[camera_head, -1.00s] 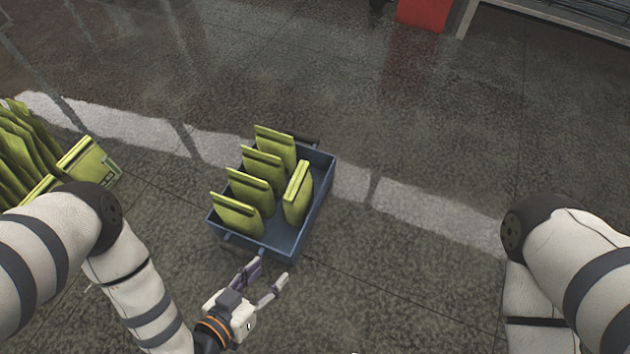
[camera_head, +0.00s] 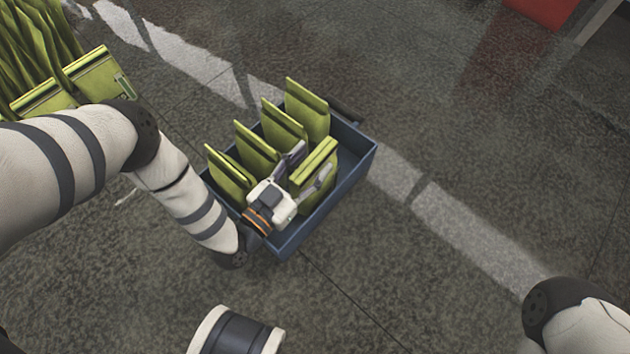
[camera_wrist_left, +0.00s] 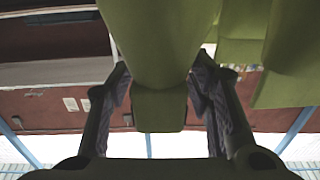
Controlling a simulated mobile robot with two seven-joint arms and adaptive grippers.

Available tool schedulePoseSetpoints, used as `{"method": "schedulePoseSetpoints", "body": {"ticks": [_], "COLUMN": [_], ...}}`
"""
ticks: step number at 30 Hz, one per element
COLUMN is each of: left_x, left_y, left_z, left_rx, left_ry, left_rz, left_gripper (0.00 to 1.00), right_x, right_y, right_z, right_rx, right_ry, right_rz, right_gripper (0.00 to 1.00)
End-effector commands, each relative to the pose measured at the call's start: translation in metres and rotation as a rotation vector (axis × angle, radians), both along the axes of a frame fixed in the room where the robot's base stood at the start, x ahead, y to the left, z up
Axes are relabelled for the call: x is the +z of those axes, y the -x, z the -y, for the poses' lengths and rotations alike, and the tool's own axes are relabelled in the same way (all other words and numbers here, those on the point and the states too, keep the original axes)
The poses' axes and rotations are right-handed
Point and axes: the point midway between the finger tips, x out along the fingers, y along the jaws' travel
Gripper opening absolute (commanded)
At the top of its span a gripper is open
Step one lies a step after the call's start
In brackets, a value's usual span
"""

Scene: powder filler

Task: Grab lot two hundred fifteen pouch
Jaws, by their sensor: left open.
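Several yellow-green pouches stand upright in a blue crate (camera_head: 348,180) in the head view; I can read no lot number on any of them. One pouch (camera_head: 318,160) stands apart at the crate's right side. My left gripper (camera_head: 309,162) is open at this pouch, with one finger to each side of it. In the left wrist view a green pouch (camera_wrist_left: 160,40) fills the space between the two open fingers (camera_wrist_left: 160,85). Whether the fingers touch it cannot be told. My right gripper is out of view.
The other pouches (camera_head: 257,148) form a row along the crate's left side, close to my left gripper. More green pouches (camera_head: 100,75) stand at the upper left, near my left arm. The floor right of the crate is clear. A red object (camera_head: 543,8) is far off.

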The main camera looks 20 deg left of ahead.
Motion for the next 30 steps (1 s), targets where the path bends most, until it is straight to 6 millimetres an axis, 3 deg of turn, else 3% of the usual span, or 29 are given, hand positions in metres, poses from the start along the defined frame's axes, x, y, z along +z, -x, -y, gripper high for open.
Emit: {"method": "schedulePoseSetpoints", "body": {"ticks": [3, 9, 11, 15, 16, 26, 30], "left_x": [0.0, 0.0, 0.0, 0.0, 0.0, 0.0, 0.009], "left_y": [-0.013, -0.014, -0.014, -0.014, -0.014, -0.014, -0.014], "left_z": [0.003, 0.004, 0.004, 0.004, 0.004, 0.004, 0.004], "left_rx": [0.0, 0.0, 0.0, 0.0, 0.0, 0.0, 0.0], "left_ry": [0.0, -0.001, -0.001, 0.0, -0.001, 0.001, 0.001], "left_rz": [0.001, -0.002, -0.002, -0.002, -0.002, -0.001, -0.001], "left_gripper": [0.47, 0.47, 0.35, 0.04, 0.0, 0.0, 0.0], "right_x": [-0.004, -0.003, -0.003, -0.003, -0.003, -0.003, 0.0], "right_y": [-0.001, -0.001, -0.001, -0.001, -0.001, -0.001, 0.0], "right_z": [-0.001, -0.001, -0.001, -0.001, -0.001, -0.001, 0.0], "right_rx": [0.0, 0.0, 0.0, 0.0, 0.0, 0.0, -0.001], "right_ry": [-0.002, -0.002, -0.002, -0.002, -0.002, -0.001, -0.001], "right_rz": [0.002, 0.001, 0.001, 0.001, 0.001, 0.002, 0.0], "right_gripper": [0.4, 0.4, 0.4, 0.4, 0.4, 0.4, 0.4]}}
